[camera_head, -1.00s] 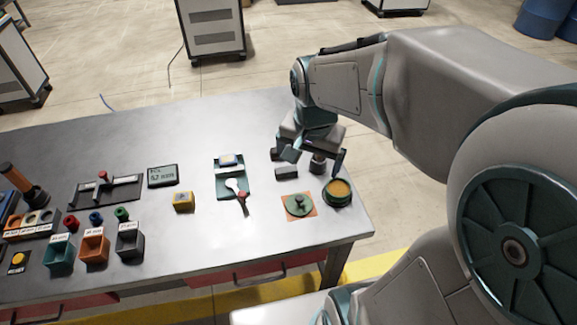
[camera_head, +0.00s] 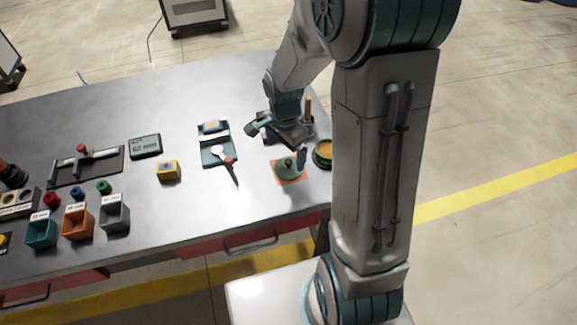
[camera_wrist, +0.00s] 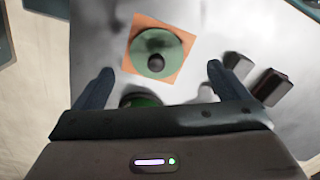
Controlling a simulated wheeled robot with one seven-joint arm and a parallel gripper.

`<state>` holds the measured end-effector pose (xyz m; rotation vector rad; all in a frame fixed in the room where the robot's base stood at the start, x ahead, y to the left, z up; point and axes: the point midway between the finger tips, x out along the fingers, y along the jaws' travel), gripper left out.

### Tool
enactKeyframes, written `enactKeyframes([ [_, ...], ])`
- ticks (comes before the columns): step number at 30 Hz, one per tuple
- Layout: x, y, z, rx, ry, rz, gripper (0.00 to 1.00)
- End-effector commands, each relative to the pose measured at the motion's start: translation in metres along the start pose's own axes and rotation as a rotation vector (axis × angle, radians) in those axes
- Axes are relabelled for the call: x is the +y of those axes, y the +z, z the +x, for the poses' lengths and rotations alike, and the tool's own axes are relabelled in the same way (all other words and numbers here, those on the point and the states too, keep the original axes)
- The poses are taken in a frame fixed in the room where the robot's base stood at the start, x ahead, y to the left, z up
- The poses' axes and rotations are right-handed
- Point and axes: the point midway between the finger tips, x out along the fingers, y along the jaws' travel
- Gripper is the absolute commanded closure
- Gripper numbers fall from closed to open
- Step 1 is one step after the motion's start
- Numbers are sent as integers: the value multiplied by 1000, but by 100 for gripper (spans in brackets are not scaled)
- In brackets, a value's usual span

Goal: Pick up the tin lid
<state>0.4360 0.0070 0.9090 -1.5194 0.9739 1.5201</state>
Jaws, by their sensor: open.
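The tin lid (camera_head: 284,171) is a green disc with a dark knob, lying on an orange square (camera_head: 299,178) near the right end of the table. In the wrist view the lid (camera_wrist: 175,52) lies beyond my gripper, its knob (camera_wrist: 155,63) roughly centred between the fingertips. My gripper (camera_head: 278,143) is open and empty, above the table by the lid; both fingers (camera_wrist: 159,70) show spread in the wrist view. The round green tin (camera_head: 322,149) with orange contents is right of the lid, partly hidden by my arm. My gripper body partly covers the tin (camera_wrist: 140,97) in the wrist view.
Two dark blocks (camera_wrist: 270,87) stand beside the lid in the wrist view. A teal tray with a white spoon (camera_head: 218,153) and a yellow cube (camera_head: 168,170) are to the left. Coloured bins (camera_head: 78,222) stand farther left. The table's front middle is clear.

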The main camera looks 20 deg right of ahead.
Motion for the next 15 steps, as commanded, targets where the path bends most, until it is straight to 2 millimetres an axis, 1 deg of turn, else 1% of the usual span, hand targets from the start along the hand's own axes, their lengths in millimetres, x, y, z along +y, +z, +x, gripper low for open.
enactKeyframes([
  [5,2,0,10,-2,3,0,5],
  [12,6,0,42,-3,3,-1,5],
  [15,6,-1,51,-1,1,-2,5],
])
